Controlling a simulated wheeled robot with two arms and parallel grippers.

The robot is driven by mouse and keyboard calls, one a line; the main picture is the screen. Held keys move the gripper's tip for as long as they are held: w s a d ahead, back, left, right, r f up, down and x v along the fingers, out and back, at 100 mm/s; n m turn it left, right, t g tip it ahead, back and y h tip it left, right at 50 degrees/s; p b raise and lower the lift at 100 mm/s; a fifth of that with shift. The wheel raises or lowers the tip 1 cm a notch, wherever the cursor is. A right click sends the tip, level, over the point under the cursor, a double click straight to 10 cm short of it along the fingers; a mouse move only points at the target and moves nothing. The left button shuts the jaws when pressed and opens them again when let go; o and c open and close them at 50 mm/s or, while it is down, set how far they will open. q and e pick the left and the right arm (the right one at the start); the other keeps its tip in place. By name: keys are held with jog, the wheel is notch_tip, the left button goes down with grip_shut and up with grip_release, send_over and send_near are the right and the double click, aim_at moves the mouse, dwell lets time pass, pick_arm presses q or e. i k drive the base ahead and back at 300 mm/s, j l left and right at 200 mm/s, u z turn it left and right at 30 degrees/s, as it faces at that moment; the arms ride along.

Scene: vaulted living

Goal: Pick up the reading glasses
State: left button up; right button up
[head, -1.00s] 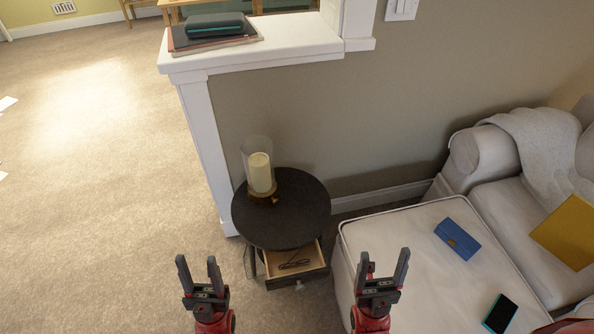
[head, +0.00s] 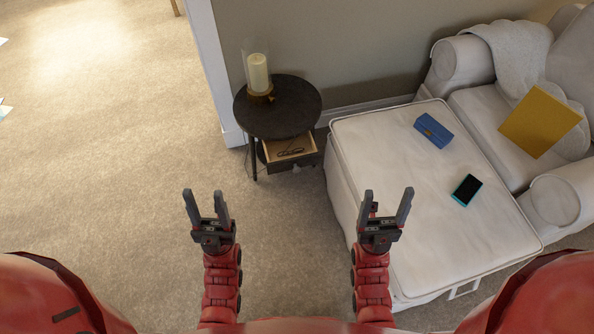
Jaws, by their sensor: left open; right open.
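Dark-framed reading glasses (head: 290,152) lie inside the open drawer (head: 301,159) of a small round dark side table (head: 277,112). The tabletop partly overhangs the drawer. My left gripper (head: 205,205) is open and empty, in front of the table and to its left. My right gripper (head: 388,205) is open and empty, to the right of the drawer and nearer to me, over the edge of the white ottoman. Neither gripper touches the glasses or the table.
A candle in a glass holder (head: 258,75) stands on the table. The white ottoman (head: 400,185) to the right bears a blue case (head: 433,131) and a dark device (head: 466,190). The carpet (head: 130,170) at left is clear.

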aim_at(296, 150)
jog(key=i+u, duration=0.45)
jog(key=i, duration=0.4)
